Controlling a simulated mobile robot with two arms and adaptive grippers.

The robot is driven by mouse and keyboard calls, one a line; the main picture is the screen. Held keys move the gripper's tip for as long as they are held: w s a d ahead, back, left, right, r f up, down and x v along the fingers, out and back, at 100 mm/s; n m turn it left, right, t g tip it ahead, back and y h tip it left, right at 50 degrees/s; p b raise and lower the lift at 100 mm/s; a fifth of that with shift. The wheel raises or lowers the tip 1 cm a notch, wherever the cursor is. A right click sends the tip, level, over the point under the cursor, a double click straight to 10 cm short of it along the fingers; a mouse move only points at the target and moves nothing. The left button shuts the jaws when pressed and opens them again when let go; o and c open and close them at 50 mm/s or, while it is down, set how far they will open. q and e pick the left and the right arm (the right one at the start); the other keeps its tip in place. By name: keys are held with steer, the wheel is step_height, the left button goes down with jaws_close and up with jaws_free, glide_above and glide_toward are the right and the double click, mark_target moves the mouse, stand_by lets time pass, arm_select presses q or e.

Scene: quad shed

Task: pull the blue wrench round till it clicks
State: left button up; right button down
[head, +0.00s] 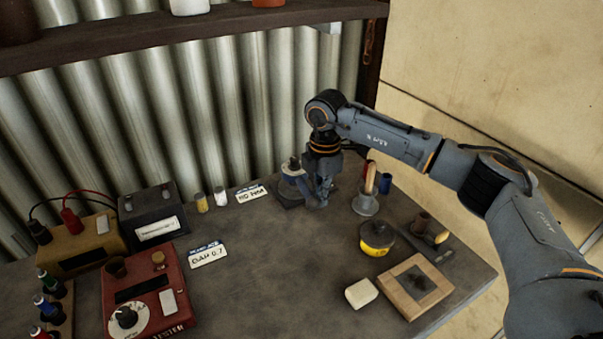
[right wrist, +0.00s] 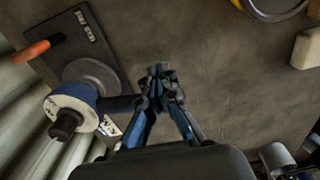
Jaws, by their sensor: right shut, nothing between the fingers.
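The blue wrench (head: 294,173) sits on a dark post above a dark base (head: 288,198) at the back of the bench, and its arm slopes down toward my right gripper. In the right wrist view, a pale round head with a blue rim (right wrist: 72,108) shows at left, with a dark bar (right wrist: 118,103) running from it toward my fingers. My right gripper (head: 322,198) points down just right of the wrench. Its fingertips (right wrist: 160,72) are together with nothing between them. Whether a finger touches the bar is unclear. My left gripper is out of view.
A white label card (head: 251,195) stands left of the wrench. A red tester box (head: 150,295) is at front left. The middle of the bench is clear.

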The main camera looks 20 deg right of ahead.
mark_target(309, 197)
steer(key=shift+a, duration=0.8)
stand_by(0.4)
steer(key=shift+a, duration=1.35)
stand_by(0.9)
steer(key=shift+d+p, duration=0.1)
steer(key=shift+p, duration=0.2)
